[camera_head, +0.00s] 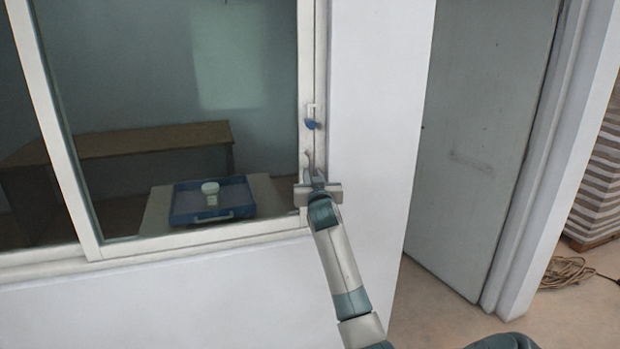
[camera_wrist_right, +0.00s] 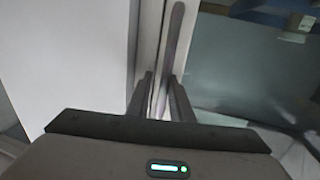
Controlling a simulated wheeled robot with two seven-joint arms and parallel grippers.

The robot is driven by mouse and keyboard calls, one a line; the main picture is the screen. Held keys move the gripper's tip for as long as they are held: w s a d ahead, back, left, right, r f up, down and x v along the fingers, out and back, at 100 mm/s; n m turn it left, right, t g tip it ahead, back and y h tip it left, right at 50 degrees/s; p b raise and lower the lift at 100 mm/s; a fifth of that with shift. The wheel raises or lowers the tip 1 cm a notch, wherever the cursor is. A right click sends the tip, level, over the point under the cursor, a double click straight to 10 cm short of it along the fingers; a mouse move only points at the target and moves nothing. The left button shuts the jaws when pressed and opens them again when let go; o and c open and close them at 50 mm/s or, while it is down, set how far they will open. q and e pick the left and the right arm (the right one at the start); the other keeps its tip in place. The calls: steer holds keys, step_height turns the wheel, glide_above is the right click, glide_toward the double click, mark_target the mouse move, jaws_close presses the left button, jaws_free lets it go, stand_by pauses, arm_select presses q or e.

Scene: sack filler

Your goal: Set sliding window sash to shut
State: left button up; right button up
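The window's right pane (camera_head: 200,100) is framed by a white left upright (camera_head: 58,130) and a white right upright (camera_head: 306,70) beside the wall. I cannot tell whether a narrow gap remains at the right edge. A slim grey handle (camera_wrist_right: 174,40) stands on the frame in the right wrist view. A small blue latch (camera_head: 312,124) sits higher on the right upright. My right gripper (camera_head: 317,178) is at the handle's lower part; its fingers (camera_wrist_right: 163,88) are apart, with the handle seemingly between them. Contact is unclear. My left gripper is out of view.
A white wall (camera_head: 375,100) lies right of the window, then a grey door (camera_head: 480,130). A coiled rope (camera_head: 568,272) lies on the floor at far right.

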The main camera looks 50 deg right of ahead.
steer(key=shift+f, duration=0.15)
steer(key=shift+a, duration=0.1)
steer(key=b+v, duration=0.5)
steer(key=v, duration=1.2)
stand_by(0.4)
